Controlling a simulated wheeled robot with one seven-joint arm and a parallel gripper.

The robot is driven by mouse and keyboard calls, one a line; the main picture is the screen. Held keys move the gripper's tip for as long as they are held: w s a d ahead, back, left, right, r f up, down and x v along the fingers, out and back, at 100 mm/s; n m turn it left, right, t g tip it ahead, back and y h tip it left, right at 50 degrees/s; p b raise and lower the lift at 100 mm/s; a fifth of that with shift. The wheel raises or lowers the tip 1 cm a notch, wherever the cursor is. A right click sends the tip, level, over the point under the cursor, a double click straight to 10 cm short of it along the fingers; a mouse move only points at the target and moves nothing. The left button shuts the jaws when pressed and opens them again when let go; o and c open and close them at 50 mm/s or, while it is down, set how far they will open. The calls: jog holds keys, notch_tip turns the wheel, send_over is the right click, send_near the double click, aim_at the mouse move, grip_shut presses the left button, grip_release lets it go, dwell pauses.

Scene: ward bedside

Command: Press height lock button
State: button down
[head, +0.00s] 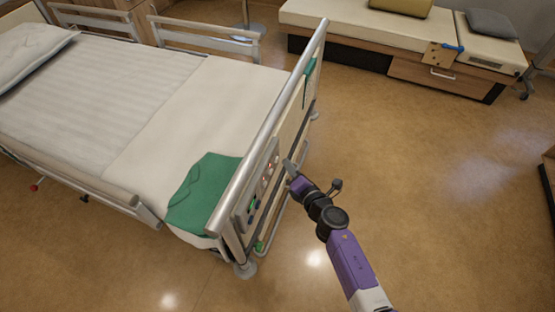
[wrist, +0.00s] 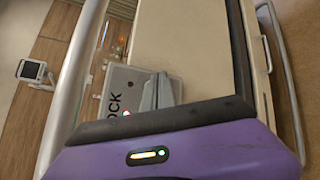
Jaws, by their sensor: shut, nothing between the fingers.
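A grey control panel (head: 262,182) with several small buttons and lights is fixed on the outer face of the bed's footboard. The rest of the label is hidden or cut off. My gripper (head: 289,166) is shut and empty, just right of the panel's upper part in the head view. In the wrist view my gripper's fingertips (wrist: 161,78) lie over the panel, right of the letters. I cannot tell whether they touch it. No button is clearly identifiable as the height lock.
The bed (head: 225,95) has a metal rail along its footboard, close to my gripper. A green cloth (head: 203,190) lies on the bed's corner. A cream bench (head: 345,22) stands at the back right. The floor to the right is clear. A monitor (wrist: 33,71) shows at the wrist view's left.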

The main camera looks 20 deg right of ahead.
jog(key=shift+w+a, duration=0.1)
jog(key=shift+a, duration=0.05)
jog(key=shift+w+a, duration=0.15)
jog(key=shift+a, duration=0.05)
dwell(0.3)
jog(key=shift+w+a, duration=0.25)
jog(key=shift+a, duration=0.1)
dwell(0.8)
jog(key=shift+s+d, duration=0.1)
jog(key=shift+d, duration=0.05)
jog(key=shift+s+d, duration=0.45)
jog(key=shift+d, duration=0.05)
jog(key=shift+s+d+p, duration=0.4)
jog(key=shift+s+d, duration=0.35)
jog(key=shift+d, duration=0.3)
jog(key=shift+s+d+p, duration=0.35)
jog(key=shift+s+d, duration=0.35)
jog(key=shift+d, duration=0.3)
